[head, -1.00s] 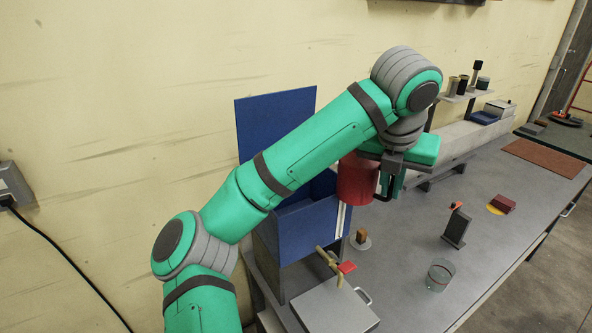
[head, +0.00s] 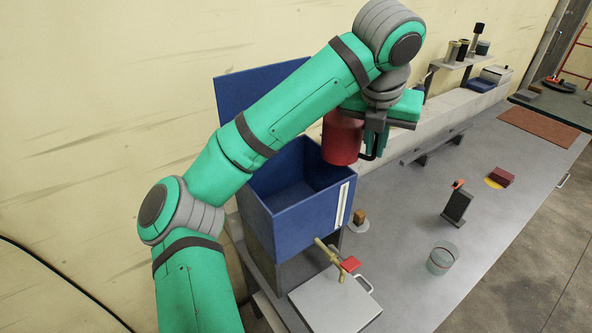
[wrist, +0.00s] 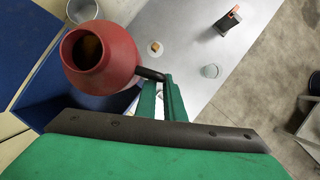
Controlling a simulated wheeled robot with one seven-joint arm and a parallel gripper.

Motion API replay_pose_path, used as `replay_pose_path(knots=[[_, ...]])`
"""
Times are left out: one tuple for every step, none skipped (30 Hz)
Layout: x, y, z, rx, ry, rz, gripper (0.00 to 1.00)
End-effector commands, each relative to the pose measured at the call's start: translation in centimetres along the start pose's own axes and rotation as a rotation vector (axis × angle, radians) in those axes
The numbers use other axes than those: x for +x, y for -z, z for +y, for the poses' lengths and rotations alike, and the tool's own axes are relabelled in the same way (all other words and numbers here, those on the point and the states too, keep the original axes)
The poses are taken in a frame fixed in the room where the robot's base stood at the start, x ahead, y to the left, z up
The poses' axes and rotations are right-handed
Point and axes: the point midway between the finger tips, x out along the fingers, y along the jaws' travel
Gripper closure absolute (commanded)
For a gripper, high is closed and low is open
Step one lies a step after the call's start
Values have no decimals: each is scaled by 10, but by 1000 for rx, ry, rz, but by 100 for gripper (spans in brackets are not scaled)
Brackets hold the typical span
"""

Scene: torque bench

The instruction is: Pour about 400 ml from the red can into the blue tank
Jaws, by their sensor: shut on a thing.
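The red can (head: 341,138) is held up near the blue tank's right rear side, roughly upright. In the wrist view the can (wrist: 118,55) shows its round open mouth, with something amber inside. My gripper (head: 374,140) is shut on the can's dark handle; its fingers also show in the wrist view (wrist: 162,98). The blue tank (head: 295,222) is an open-topped box with a raised lid or back panel behind it and a pale vertical strip on its front. My arm hides part of the tank's left and back.
A brass tap (head: 330,254) with a red lever projects from below the tank, over a grey lidded box (head: 335,300). A small brown block (head: 360,216), a glass beaker (head: 441,258) and a dark upright stand (head: 457,207) are on the bench.

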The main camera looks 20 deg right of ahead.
Motion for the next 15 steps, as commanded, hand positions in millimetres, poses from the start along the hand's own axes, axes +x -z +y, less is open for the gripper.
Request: replay_pose_path(knots=[[-1,0,0,-2,3,-7,100],[-1,0,0,-4,6,-12,100],[-1,0,1,-7,11,-18,100],[-2,0,2,-10,16,-24,100],[-2,1,2,-13,22,-31,100],[-3,1,2,-16,30,-42,100],[-4,1,2,-18,36,-50,100],[-5,1,3,-21,43,-60,100],[-6,1,4,-27,54,-75,100],[-7,1,4,-30,63,-86,100],[-8,2,4,-34,72,-98,100],[-9,2,4,-38,84,-113,100],[-10,2,5,-42,93,-125,100],[-11,2,5,-46,102,-137,100],[-13,2,6,-51,114,-154,100]])
